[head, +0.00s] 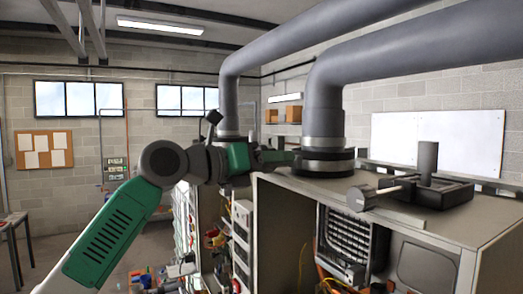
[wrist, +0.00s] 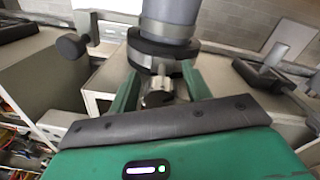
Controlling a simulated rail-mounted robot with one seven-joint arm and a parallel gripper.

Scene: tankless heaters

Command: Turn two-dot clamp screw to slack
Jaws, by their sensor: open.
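My gripper (head: 276,158) is at the left side of the black clamp collar (head: 324,160) at the foot of the nearer grey flue pipe. In the wrist view, its two green fingers (wrist: 160,86) are open, one on each side of a small metal clamp screw (wrist: 158,97). The screw sits in front of the collar (wrist: 162,52). I cannot tell whether the fingers touch it. No dot marks can be made out, so I cannot tell which clamp this is.
Another grey pipe (head: 229,105) rises behind my arm. In the wrist view, a dark knob (wrist: 72,46) is left of the fingers.

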